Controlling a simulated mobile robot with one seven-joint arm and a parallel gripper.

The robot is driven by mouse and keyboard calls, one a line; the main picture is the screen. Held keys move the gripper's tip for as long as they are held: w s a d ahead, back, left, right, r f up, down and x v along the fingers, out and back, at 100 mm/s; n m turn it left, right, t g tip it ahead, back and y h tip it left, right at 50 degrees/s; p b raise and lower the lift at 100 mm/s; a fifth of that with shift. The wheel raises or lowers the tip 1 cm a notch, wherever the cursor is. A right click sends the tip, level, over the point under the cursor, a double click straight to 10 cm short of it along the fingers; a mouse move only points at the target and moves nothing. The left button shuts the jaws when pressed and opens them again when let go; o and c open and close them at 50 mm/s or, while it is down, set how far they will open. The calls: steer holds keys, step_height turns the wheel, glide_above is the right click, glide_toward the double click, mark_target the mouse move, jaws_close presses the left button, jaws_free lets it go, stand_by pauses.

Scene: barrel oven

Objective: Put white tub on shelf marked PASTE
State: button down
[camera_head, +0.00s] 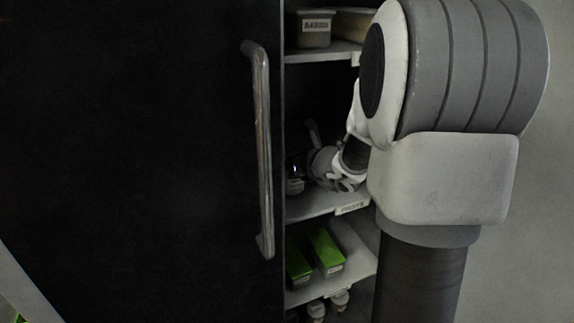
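My gripper (325,165) reaches into the dark cabinet, just above the middle shelf (305,207). It is small, shadowed and partly behind my arm, so I cannot tell how far apart its fingers are. Pale grey, rounded shapes show at its end; I cannot tell whether one is the white tub. The middle shelf has a label (350,208) on its front edge, too blurred to read for certain. A small dark, shiny jar with a pale base (295,182) stands on this shelf, left of my gripper.
A black door (140,150) with a long metal handle (262,150) fills the left. The upper shelf (315,55) holds a labelled box (315,30). The lower shelf (350,270) holds green boxes (325,248). Small pale-topped containers (317,309) stand below. My arm hides the cabinet's right side.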

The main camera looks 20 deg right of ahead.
steer(key=shift+w+f, duration=0.25)
steer(key=shift+f, duration=0.1)
jaws_free()
steer(key=shift+f, duration=0.1)
